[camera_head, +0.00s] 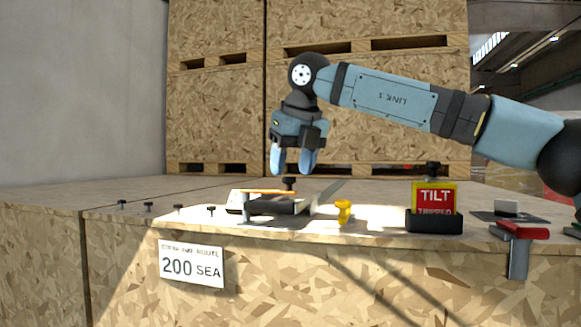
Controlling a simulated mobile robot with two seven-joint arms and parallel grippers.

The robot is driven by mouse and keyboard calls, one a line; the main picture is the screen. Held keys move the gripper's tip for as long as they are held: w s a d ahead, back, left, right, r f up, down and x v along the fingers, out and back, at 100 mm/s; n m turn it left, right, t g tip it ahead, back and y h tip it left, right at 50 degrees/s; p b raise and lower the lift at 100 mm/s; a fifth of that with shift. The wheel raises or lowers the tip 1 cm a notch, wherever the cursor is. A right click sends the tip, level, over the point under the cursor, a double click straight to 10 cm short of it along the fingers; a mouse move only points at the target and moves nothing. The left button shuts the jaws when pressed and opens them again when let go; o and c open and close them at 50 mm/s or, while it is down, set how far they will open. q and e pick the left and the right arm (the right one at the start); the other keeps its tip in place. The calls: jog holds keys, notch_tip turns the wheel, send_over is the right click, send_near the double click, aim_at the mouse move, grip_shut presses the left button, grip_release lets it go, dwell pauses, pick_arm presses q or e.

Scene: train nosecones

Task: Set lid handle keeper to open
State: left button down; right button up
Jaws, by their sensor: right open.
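My right gripper (293,168) points down with its two blue fingers apart and nothing between them. It is above a small black knob (289,184) on a low dark and grey fitting (285,206); I cannot tell the exact gap. The fitting carries an orange bar (262,191) on top and a grey upright at its front left. A small yellow turn-piece (343,212) stands to its right, near the crate's front edge. I cannot tell for sure which part is the lid handle keeper, or its setting. My left gripper is not in view.
The wooden crate (420,277) has a "200 SEA" label (192,265). A red "TILT TRIPPED" indicator (434,198) and a red-handled clamp (520,231) are at right. Several black pegs (148,207) stand at left. Stacked wooden crates (215,110) rise behind.

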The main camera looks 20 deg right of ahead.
jog(key=shift+w+a+f, duration=0.1)
jog(key=shift+f, duration=0.45)
jog(key=shift+w+f, duration=0.3)
jog(key=shift+s+r, duration=0.1)
jog(key=shift+s, duration=0.05)
grip_shut()
